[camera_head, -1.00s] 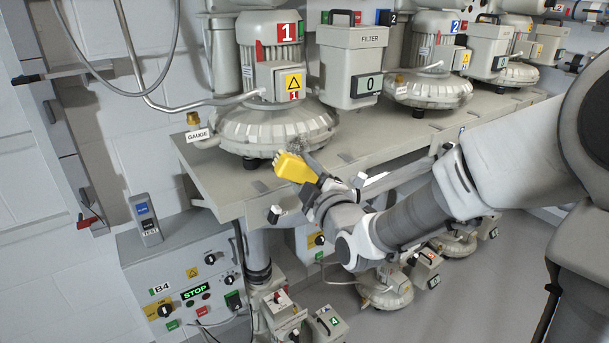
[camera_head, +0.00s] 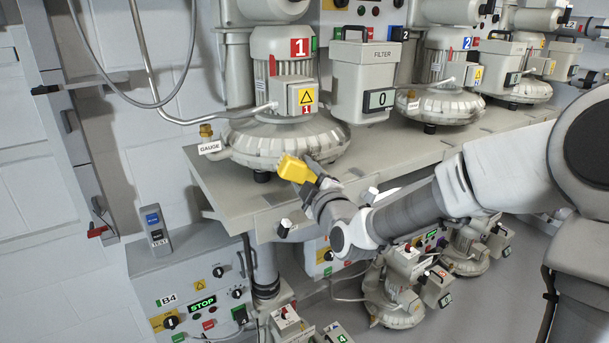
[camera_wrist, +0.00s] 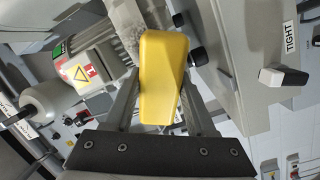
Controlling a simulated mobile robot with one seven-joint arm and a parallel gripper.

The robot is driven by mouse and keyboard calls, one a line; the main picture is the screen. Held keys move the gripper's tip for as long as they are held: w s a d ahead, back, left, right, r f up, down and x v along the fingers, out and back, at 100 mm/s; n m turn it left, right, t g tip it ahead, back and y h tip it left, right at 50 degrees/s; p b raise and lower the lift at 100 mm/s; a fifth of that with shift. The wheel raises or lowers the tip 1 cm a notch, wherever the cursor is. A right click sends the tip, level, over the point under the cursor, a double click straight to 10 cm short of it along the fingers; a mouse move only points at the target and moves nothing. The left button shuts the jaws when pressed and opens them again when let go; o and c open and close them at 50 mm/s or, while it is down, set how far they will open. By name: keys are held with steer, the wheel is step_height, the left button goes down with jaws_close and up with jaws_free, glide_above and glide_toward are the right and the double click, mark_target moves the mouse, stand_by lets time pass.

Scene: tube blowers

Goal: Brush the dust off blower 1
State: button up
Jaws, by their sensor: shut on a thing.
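Blower 1 (camera_head: 270,140) is a grey round housing with an upright motor above it, marked with a red 1 sign, on a metal shelf. My gripper (camera_head: 314,176) is shut on a yellow brush (camera_head: 293,168) at the front right of the housing. The brush overlaps the front rim; I cannot tell whether it touches. In the wrist view the yellow brush (camera_wrist: 163,70) stands between the fingers. A mottled grey patch, perhaps dust, shows on blower 1 (camera_wrist: 124,30) beside it. The brush's far end is hidden.
The shelf (camera_head: 235,203) has a front edge just below the brush. A brass gauge fitting (camera_head: 206,131) is left of the blower. A filter box (camera_head: 362,80) hangs to the right, then blower 2 (camera_head: 440,105). A control box (camera_head: 190,275) stands lower left.

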steer(key=shift+b+x, duration=0.95)
steer(key=shift+x, duration=0.3)
stand_by(0.3)
steer(key=shift+w+d+b, duration=0.15)
steer(key=shift+w+d, duration=0.15)
steer(key=shift+d, duration=0.6)
steer(key=shift+w+d+b, duration=0.15)
steer(key=shift+w+d, duration=0.2)
steer(key=shift+d, duration=0.55)
steer(key=shift+w+d+b, duration=0.2)
steer(key=shift+w+d, duration=0.2)
steer(key=shift+d, duration=0.4)
steer(key=shift+w+d+b, duration=0.2)
steer(key=shift+w+d, duration=0.2)
steer(key=shift+d, duration=0.4)
steer(key=shift+s+a+b, duration=0.1)
steer(key=shift+b, duration=0.3)
